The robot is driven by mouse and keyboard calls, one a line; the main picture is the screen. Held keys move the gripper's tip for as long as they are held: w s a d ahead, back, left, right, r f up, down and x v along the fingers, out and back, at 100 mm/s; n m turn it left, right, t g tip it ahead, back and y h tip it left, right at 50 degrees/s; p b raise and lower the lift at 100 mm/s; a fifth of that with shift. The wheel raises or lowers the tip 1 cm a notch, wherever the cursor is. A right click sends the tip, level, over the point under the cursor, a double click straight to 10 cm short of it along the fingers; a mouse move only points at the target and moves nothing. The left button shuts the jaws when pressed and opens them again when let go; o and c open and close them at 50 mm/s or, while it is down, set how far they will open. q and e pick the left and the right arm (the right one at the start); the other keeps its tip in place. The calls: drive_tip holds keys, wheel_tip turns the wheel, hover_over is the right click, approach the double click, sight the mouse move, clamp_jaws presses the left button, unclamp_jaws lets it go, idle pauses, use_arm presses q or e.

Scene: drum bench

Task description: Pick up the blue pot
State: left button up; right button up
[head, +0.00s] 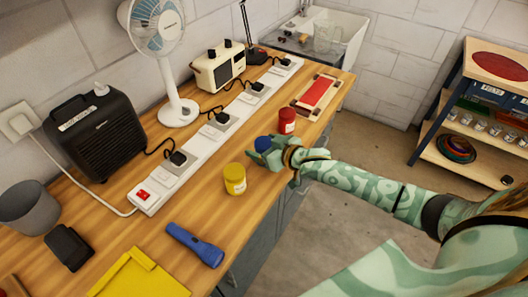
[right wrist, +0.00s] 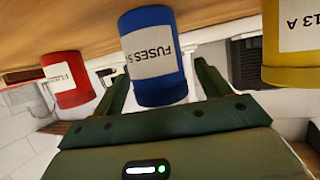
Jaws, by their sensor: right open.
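The blue pot (head: 263,143) stands on the wooden bench between the yellow pot (head: 234,178) and the red pot (head: 287,121). My right gripper (head: 268,157) is at the blue pot and partly hides it in the head view. In the right wrist view, which is upside down, the blue pot (right wrist: 152,65) has a white "FUSES" label. The two dark green fingers of my right gripper (right wrist: 163,74) stand open, one on each side of it. Contact with the pot cannot be made out. My left gripper is not in view.
The yellow pot (right wrist: 288,45) and red pot (right wrist: 67,80) flank the right gripper closely. A white power strip (head: 188,160) runs behind the pots.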

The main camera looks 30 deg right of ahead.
drive_tip(key=c, duration=1.1)
